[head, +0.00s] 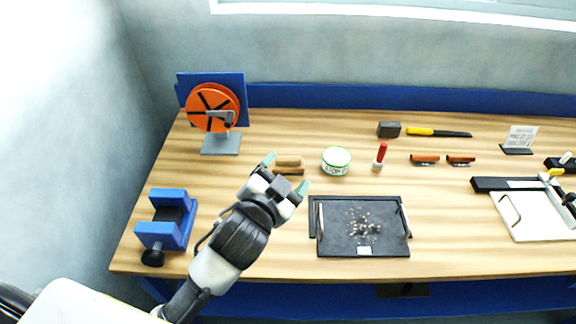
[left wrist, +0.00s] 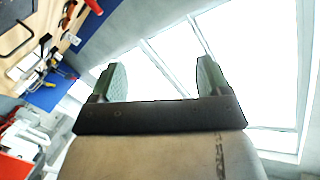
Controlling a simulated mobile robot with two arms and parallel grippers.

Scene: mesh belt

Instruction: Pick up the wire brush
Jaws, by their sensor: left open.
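A small block with a tan wooden top and dark underside, which looks like the wire brush (head: 289,161), lies on the workbench left of the centre in the head view. My left gripper (head: 285,173) comes in from the lower left. Its two fingertips are spread, and the brush appears between and just beyond them in the picture. Part of the brush's lower side is hard to make out. In the left wrist view, the left gripper (left wrist: 160,70) is open and empty, facing a bright window; the brush is not seen there. My right gripper is not in view.
A black tray (head: 334,247) with small bits lies in front. A blue vise (head: 166,229) and an orange disc stand (head: 214,108) are at left. Bare wood surrounds the brush.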

